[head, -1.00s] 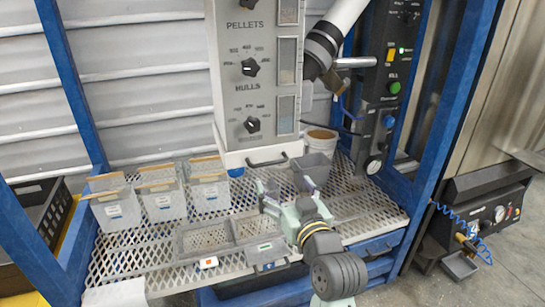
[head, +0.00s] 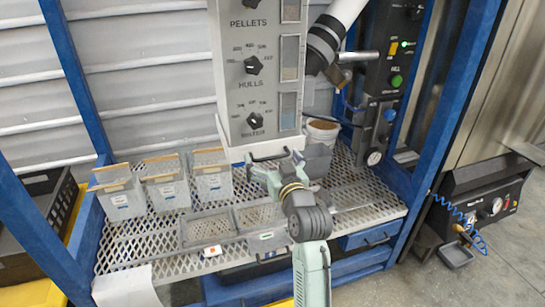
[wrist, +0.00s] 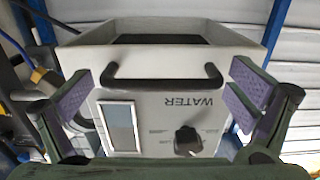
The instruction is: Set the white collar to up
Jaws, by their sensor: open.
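The white collar (head: 236,151) is the pale band around the bottom of the grey hopper, with a black bar handle on its front. In the wrist view the collar (wrist: 237,60) appears upside down, with its handle (wrist: 163,75) across the middle and the open bottom above. My gripper (head: 273,165) is just in front of the collar's handle. In the wrist view my gripper (wrist: 160,95) is open, its purple pads on either side of the handle, with nothing between them gripped. My gripper partly hides the handle in the head view.
The hopper front (head: 249,90) has black knobs. Clear bins (head: 167,190) stand left on the mesh shelf (head: 128,250). Blue posts (head: 63,80) frame the bench.

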